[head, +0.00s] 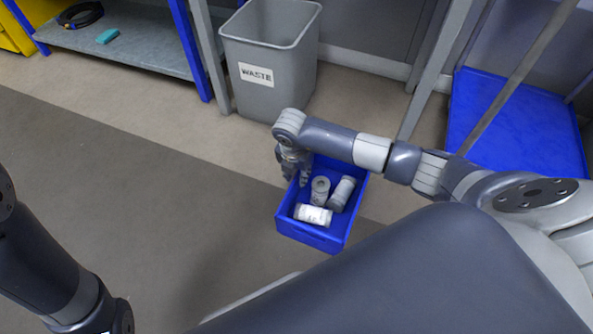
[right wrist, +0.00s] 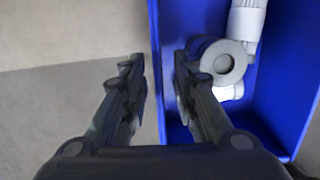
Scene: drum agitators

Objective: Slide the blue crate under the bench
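The blue crate (head: 287,232) stands on the floor in the middle of the head view and holds several pale grey and white cylinders. My right gripper (head: 296,178) points down at the crate's left wall. In the right wrist view its fingers (right wrist: 157,72) are apart, one on each side of the crate wall (right wrist: 156,40), with gaps visible. I cannot tell whether either finger touches it. Grey bench legs (head: 205,50) stand at the back, beyond the crate; the bench top is not in view. My left arm shows at lower left, but its gripper is out of view.
A grey waste bin (head: 262,85) stands behind the crate, between the grey legs. A low shelf (head: 130,42) with blue posts, a cable coil (head: 80,15) and a teal block (head: 107,36) is at back left. A blue platform (head: 520,125) lies at right. The left floor is clear.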

